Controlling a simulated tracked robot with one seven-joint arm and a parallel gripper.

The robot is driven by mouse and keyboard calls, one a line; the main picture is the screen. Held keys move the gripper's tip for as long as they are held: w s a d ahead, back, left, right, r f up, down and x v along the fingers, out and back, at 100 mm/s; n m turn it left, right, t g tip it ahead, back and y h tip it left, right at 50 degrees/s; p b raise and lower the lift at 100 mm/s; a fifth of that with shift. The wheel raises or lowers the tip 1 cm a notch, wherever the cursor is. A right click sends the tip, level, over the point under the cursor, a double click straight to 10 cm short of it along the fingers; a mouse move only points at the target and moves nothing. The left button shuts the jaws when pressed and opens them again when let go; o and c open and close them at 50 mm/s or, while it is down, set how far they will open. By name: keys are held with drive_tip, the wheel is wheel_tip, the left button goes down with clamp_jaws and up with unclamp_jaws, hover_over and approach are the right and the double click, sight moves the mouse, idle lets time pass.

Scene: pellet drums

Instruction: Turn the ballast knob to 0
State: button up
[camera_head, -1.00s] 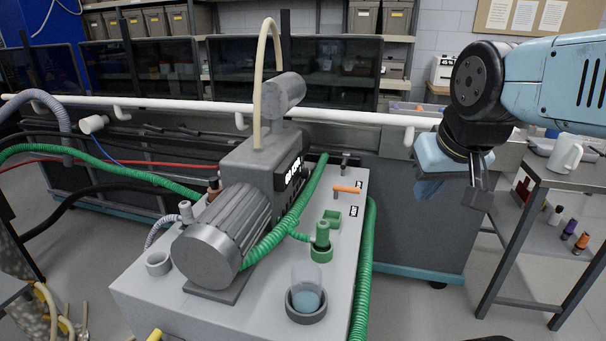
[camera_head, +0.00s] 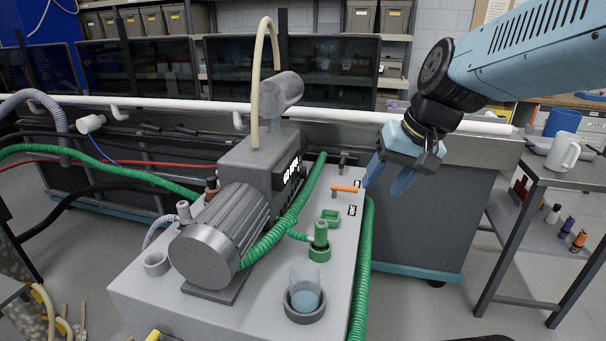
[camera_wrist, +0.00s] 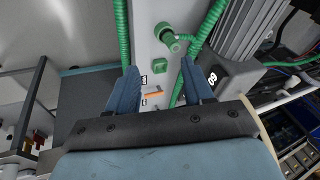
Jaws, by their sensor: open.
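The pump (camera_head: 235,215) stands on a light grey bench, with a ribbed motor and a grey housing. White markings (camera_head: 290,172) on a dark patch of the housing also show in the wrist view (camera_wrist: 212,78); I cannot read them, and I cannot clearly make out a ballast knob. An orange lever (camera_head: 345,189) lies between two small black labels on the bench. My gripper (camera_head: 388,182) is open and empty, blue fingers pointing down, right of the lever. In the wrist view my gripper (camera_wrist: 160,68) has the orange lever (camera_wrist: 154,95) showing between its fingers.
A green fitting (camera_head: 320,240), a green square holder (camera_head: 330,218) and a beaker (camera_head: 304,290) stand on the bench. Green hoses (camera_head: 365,270) run along it. A white pipe (camera_head: 350,115) crosses behind. A side table with a white mug (camera_head: 564,152) stands at right.

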drive_tip(key=shift+o, duration=0.6)
drive_tip(key=w+a+f+m+g+y, duration=0.1)
drive_tip(key=w+a+y, duration=0.3)
drive_tip(key=w, duration=0.4)
drive_tip(key=shift+w+f+m, duration=0.35)
drive_tip(key=shift+f+m, duration=0.05)
drive_tip(key=shift+f, duration=0.35)
drive_tip(key=w+a+f+m+y, duration=0.2)
drive_tip(key=w+f+m+y, duration=0.15)
drive_tip(key=w, duration=0.65)
drive_tip(key=m+t+y, duration=0.2)
drive_tip(key=m+t, duration=0.5)
drive_tip(key=m, duration=0.1)
approach(307, 175)
drive_tip(key=shift+n, duration=0.25)
drive_tip(key=x, duration=1)
drive_tip(key=shift+w+f, duration=0.1)
drive_tip(key=shift+w, duration=0.3)
drive_tip(key=c, duration=1)
